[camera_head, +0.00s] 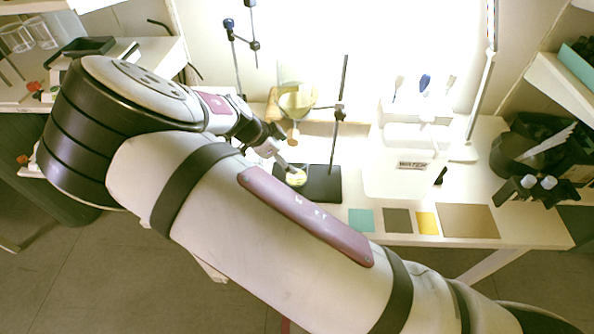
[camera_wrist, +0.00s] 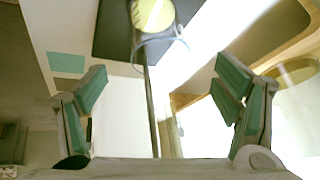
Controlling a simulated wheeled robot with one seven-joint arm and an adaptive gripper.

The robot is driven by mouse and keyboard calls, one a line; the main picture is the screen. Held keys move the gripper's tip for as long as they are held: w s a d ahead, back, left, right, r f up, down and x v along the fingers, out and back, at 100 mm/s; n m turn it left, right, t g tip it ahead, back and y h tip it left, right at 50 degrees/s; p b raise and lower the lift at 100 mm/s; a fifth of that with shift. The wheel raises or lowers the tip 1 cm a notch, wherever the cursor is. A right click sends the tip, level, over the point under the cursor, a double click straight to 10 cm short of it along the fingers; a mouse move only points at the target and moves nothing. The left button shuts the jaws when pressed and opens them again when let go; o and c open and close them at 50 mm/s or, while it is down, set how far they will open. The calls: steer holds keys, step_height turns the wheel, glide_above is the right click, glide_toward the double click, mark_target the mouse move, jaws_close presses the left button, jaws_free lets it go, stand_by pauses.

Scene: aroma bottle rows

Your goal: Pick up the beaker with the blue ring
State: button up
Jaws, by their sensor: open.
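My gripper (camera_wrist: 164,84) is open, with green-padded fingers apart and nothing held between them. In the head view my gripper (camera_head: 277,155) is over the table, just above and left of a small glass vessel with yellow contents (camera_head: 297,177). This vessel stands on a black stand base (camera_head: 322,185). In the wrist view a glass vessel with yellow contents (camera_wrist: 154,14) shows at the top, beyond the fingertips, over the black base (camera_wrist: 113,32).
A stand rod (camera_head: 345,100) rises behind the base. A round yellow flask (camera_head: 298,97) stands behind my gripper. A white container (camera_head: 398,165) is to the right. Flat colored squares (camera_head: 397,220) lie along the front edge. Clear beakers (camera_head: 40,33) stand at far left.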

mark_target(296, 163)
steer(key=x, duration=0.7)
steer(key=shift+s+d+f+p, duration=0.1)
steer(key=shift+f+p, duration=0.05)
steer(key=shift+p, duration=0.25)
steer(key=c, duration=1.5)
